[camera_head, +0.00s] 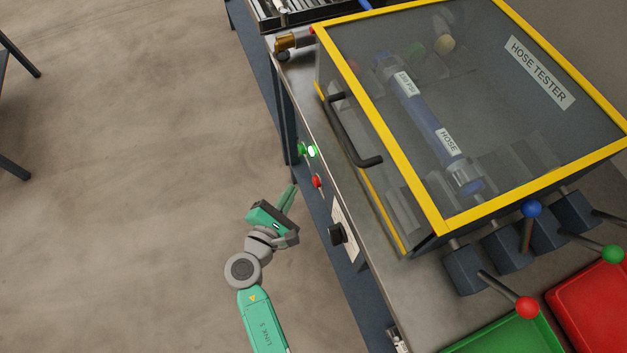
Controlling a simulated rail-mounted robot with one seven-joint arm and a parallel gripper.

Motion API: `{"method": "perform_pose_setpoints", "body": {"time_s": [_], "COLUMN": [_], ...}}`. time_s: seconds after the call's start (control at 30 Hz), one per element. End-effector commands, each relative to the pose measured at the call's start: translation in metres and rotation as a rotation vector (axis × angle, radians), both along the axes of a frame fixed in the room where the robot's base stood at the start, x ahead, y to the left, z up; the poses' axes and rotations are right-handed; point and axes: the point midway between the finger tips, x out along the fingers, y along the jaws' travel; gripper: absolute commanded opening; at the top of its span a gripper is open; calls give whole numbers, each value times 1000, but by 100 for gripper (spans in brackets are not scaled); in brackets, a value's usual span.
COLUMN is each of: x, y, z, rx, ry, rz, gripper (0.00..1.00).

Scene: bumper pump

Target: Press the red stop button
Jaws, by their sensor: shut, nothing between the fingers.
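The red stop button (317,181) sits on the front panel of the hose tester bench, below a green button (302,149) and a lit green lamp (312,151). My gripper (292,187) is shut and empty. Its fingertips are a little to the left of the red button in the picture, with a small gap showing between them. I cannot tell the exact depth between them from this one view. The red button is not covered by my gripper.
A hose tester (440,215) with a yellow-framed clear lid and a black handle (352,135) stands on the bench. A black knob (337,234) sticks out from the panel nearer the front. Levers with coloured balls and green and red bins (580,325) are at lower right. Open floor lies left.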

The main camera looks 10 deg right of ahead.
Motion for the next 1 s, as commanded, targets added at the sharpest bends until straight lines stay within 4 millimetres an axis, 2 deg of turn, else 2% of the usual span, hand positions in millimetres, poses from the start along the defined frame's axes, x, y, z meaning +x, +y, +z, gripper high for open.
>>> {"method": "perform_pose_setpoints", "body": {"time_s": [0.1, 0.3, 1.0], "x": [3, 5, 5], "y": [-14, -25, -25], "z": [0, 0, 0], "rx": [0, 0, 0], "ry": [1, 0, 1], "rz": [-2, -1, -1], "gripper": [0, 0, 0]}}
